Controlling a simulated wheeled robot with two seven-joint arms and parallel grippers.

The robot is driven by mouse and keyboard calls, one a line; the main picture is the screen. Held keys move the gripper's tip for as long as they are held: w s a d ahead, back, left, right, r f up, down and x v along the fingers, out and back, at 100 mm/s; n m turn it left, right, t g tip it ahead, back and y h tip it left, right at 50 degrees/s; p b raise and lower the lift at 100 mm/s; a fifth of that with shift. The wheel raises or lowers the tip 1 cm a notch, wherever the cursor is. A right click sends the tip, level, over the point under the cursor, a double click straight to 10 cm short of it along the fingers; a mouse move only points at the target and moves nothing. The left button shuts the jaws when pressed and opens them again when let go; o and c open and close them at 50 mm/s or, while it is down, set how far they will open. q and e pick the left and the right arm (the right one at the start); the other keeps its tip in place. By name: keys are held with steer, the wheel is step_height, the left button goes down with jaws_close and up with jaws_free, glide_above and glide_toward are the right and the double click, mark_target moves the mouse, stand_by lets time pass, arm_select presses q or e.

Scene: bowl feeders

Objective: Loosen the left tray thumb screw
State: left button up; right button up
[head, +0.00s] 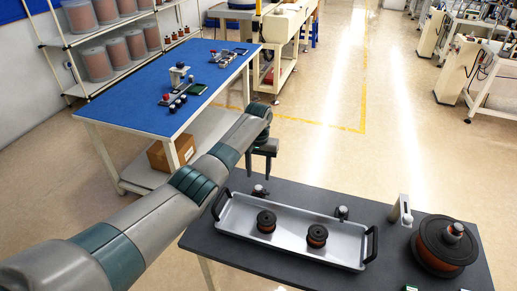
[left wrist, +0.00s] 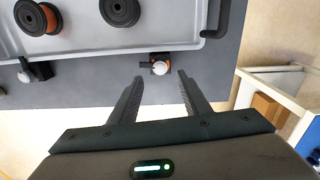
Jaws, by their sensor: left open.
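The grey metal tray (head: 290,237) with black end handles lies on the dark table, holding two dark spools with copper-brown windings. The left tray thumb screw (head: 260,191) stands at its far edge. In the left wrist view this screw (left wrist: 160,66) shows a pale round knob with orange and black parts. The right thumb screw (head: 341,212) stands farther along the same edge; it also shows in the left wrist view (left wrist: 28,74). My left gripper (head: 260,174) is open and empty, above and close to the left screw. In the left wrist view its fingertips (left wrist: 161,78) point at the screw, apart from it.
A large copper-wound spool (head: 445,244) and a pale upright block (head: 401,211) stand on the table's right side. A blue-topped workbench (head: 150,102) with small parts stands behind left, with a cardboard box (head: 171,151) below. The floor beyond the table is clear.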

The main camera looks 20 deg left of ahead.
arm_select(q)
step_height(320, 180, up, 11)
steer(key=b, duration=0.2)
steer(key=shift+f, duration=0.2)
stand_by(0.4)
